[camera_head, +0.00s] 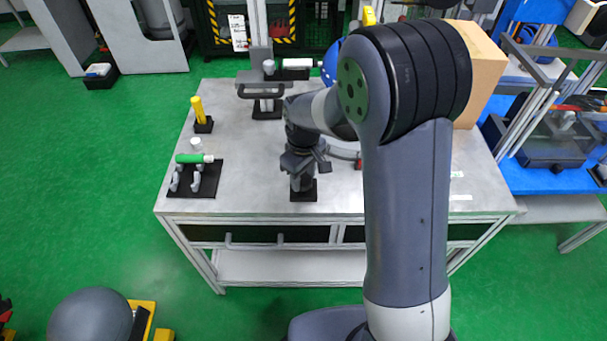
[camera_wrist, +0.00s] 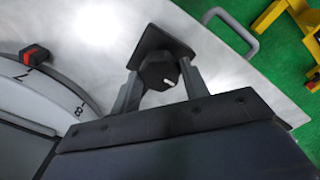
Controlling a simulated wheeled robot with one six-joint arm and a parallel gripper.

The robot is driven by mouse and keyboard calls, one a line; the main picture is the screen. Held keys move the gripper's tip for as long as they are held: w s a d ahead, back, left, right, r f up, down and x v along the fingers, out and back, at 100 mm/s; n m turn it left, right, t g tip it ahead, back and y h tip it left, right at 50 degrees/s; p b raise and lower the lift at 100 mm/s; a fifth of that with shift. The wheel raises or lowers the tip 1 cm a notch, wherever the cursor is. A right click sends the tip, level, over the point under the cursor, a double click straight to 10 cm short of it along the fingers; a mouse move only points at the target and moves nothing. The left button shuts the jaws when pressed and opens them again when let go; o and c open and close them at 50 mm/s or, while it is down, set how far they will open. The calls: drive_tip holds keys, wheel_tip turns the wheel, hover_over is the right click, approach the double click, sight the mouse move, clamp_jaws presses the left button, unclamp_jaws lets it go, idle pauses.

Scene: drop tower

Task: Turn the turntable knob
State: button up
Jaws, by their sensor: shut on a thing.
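The turntable knob (camera_wrist: 158,72) is a dark, faceted knob with a white pointer mark, standing on a black square base (camera_wrist: 152,42). My gripper (camera_wrist: 157,85) is shut on the knob, with one grey finger on each side of it in the wrist view. In the head view my gripper (camera_head: 304,165) points down over the knob's black base (camera_head: 304,192) near the table's front edge, and the knob itself is mostly hidden by the fingers. Part of the numbered turntable dial (camera_wrist: 40,95) shows at the left of the wrist view, with a red-and-black piece (camera_wrist: 35,55) at its rim.
On the grey table (camera_head: 240,185) stand a green cylinder (camera_head: 194,158) on a black holder, a yellow post (camera_head: 199,111) and a white-and-black cylinder (camera_head: 297,64) at the back. A cardboard box (camera_head: 485,70) stands back right.

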drive_tip(key=shift+n, duration=6.6)
drive_tip(key=shift+n, duration=2.1)
